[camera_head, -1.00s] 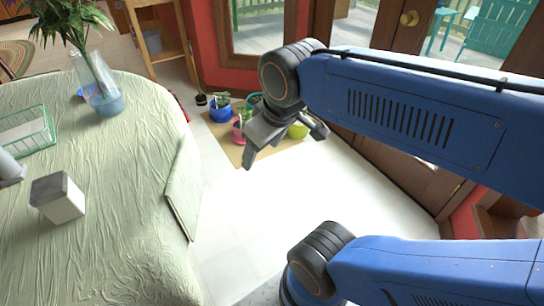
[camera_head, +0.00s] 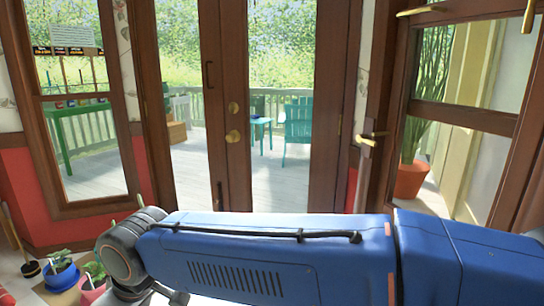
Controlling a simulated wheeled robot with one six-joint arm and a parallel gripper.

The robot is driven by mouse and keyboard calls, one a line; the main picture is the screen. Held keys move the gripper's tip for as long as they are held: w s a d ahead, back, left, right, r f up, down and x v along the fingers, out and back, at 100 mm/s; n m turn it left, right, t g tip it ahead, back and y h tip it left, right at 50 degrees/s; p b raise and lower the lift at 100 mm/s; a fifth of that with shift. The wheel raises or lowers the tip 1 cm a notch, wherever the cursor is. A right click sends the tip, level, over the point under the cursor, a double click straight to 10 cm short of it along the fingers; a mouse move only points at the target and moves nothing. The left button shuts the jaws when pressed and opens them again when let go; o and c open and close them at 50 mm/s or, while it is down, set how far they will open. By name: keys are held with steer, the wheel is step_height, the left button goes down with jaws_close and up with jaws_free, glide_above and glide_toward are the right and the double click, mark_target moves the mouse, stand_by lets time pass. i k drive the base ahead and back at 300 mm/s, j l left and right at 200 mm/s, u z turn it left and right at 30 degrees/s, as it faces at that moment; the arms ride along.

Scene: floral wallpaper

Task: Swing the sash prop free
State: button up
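A brown wooden window frame (camera_head: 398,100) with panes stands at the right. A brass lever handle (camera_head: 372,138) is on its left side. A brass bar (camera_head: 418,11) shows at its top, and another brass piece (camera_head: 530,14) hangs at the top right edge. I cannot tell which of these, if any, is the sash prop. My gripper (camera_head: 160,298) is at the bottom left, mostly cut off by the picture edge and low down, well away from the brass pieces. Its fingers do not show clearly.
Brown double doors (camera_head: 232,100) with brass knobs stand in the middle, with a deck and a teal chair (camera_head: 298,122) behind the glass. Another window (camera_head: 75,110) is at the left. Potted plants (camera_head: 62,272) stand on the floor below it.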

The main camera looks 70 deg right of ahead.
mark_target(364, 138)
steer(key=k+l+z, duration=0.15)
steer(key=z, duration=2.5)
